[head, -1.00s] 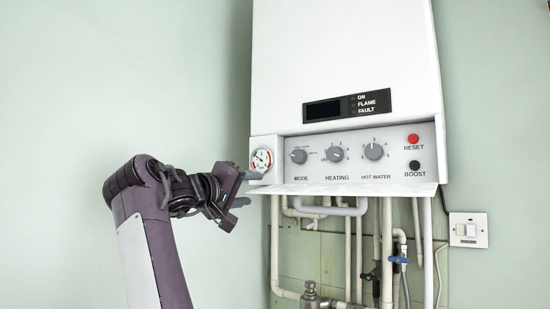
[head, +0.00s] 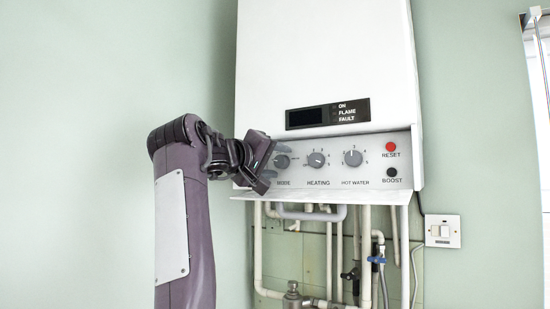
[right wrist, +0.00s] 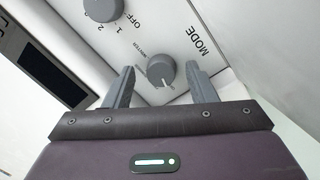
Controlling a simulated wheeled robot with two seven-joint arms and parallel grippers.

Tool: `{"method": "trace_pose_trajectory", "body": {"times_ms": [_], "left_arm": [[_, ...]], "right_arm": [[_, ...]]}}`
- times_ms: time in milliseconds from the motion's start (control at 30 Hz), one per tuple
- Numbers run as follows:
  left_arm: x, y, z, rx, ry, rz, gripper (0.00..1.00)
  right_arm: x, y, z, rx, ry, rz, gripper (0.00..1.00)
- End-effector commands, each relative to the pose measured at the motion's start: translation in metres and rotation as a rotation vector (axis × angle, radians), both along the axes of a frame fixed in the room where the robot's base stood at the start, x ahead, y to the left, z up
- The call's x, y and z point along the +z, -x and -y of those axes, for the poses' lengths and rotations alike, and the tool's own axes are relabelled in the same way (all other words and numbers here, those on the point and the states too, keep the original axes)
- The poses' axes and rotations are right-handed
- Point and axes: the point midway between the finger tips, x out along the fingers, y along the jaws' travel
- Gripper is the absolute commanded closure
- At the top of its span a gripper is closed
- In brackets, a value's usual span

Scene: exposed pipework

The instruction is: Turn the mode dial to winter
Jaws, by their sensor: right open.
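The mode dial (head: 283,161) is a round grey knob at the left of the boiler's control panel, above the word MODE. In the right wrist view the dial (right wrist: 160,71) sits between the two fingers; I cannot tell whether they touch it. Its pale pointer line points away from the small WINTER label (right wrist: 138,49). My right gripper (head: 272,163) is open at the dial's left side in the head view; its grey fingers (right wrist: 160,67) also show in the right wrist view. My left gripper is not in view.
The heating dial (head: 317,159) and hot water dial (head: 353,157) are to the right, with the red reset button (head: 390,145) and black boost button (head: 391,172) beyond. Pipes (head: 330,255) run below the panel's white lower flap (head: 330,197). A wall switch (head: 442,231) is at right.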

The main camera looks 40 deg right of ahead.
Motion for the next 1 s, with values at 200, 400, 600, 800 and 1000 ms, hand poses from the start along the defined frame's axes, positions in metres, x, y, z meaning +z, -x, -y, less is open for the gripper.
{"method": "trace_pose_trajectory", "body": {"times_ms": [200,400,600,800,1000], "left_arm": [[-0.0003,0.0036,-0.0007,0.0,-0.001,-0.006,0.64],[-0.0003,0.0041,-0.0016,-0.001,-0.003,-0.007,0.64],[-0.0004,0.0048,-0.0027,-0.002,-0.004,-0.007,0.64],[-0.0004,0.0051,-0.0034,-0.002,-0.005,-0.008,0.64],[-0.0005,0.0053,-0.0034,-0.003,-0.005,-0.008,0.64]], "right_arm": [[-0.0008,-0.0006,0.0018,0.0,0.0,-0.001,0.49],[-0.0006,-0.0005,0.0015,0.0,0.0,-0.001,0.67],[-0.0006,-0.0005,0.0014,0.0,0.0,-0.001,0.93],[-0.0005,-0.0005,0.0014,0.0,-0.003,0.011,0.93],[0.0,-0.0005,0.0015,-0.001,-0.022,0.078,0.93]]}}
